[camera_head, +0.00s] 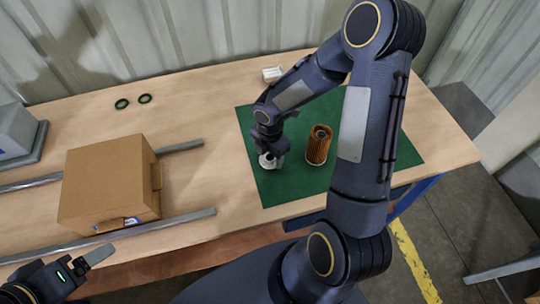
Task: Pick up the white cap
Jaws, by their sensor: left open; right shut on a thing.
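The white cap (266,161) is at the left part of the green mat (285,193). My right gripper (268,155) comes down over it from above and is shut on it. The fingers hide part of the cap, and I cannot tell whether it still touches the mat. My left gripper (92,262) is open and empty at the lower left, in front of the table, partly out of view.
An orange-brown pleated filter cartridge (317,147) stands upright on the mat, right of the cap. A cardboard box (105,185) stands at the left near two metal rails (180,222). Two dark rings (133,101) and a small white block (272,74) lie toward the back.

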